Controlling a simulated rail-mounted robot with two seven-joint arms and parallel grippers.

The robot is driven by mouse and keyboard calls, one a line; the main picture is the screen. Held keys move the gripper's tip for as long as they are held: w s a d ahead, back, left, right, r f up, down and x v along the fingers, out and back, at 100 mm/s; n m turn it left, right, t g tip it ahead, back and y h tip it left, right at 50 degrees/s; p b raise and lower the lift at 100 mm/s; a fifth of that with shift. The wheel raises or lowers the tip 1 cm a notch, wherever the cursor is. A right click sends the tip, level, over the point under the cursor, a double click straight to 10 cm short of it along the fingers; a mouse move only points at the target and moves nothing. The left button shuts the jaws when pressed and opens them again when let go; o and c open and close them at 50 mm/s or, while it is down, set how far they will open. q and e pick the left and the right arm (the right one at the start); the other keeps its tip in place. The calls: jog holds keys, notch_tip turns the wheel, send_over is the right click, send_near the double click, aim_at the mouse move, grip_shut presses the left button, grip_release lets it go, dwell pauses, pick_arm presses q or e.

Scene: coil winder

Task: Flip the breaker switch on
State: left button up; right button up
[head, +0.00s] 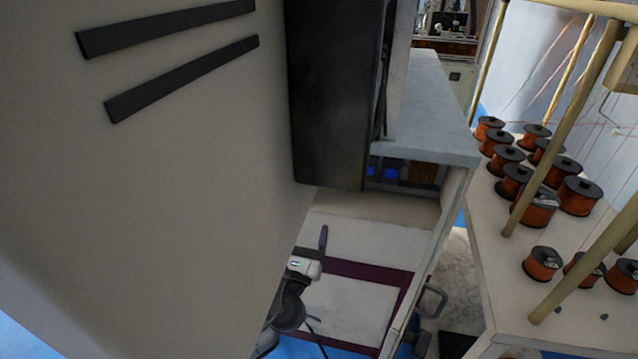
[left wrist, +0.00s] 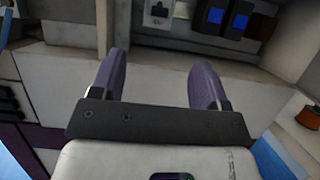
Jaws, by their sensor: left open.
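The breaker switch (left wrist: 158,12) appears to be the small light plate with a dark toggle at the top of the left wrist view, partly cut off by the picture edge. Its on or off position is too small to tell. In the head view I cannot make it out; the tall dark panel covers that area. My left gripper (head: 323,238) is below the recessed shelf of the machine. In the left wrist view my left gripper (left wrist: 160,65) has its two purple fingers wide apart, with nothing between them. The fingers are apart from the switch. My right gripper is not in view.
Two blue-lit meters (left wrist: 226,18) sit right of the switch. A tall dark panel (head: 335,95) and a large beige panel (head: 190,170) stand close on the left. A grey countertop (head: 435,110) overhangs the recess. A table with several copper spools (head: 537,208) is at right.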

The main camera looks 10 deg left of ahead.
pick_arm(q)
jog(key=b+x, duration=0.3)
jog(key=x, duration=0.8)
jog(key=shift+x, duration=0.85)
jog(key=shift+a, duration=0.1)
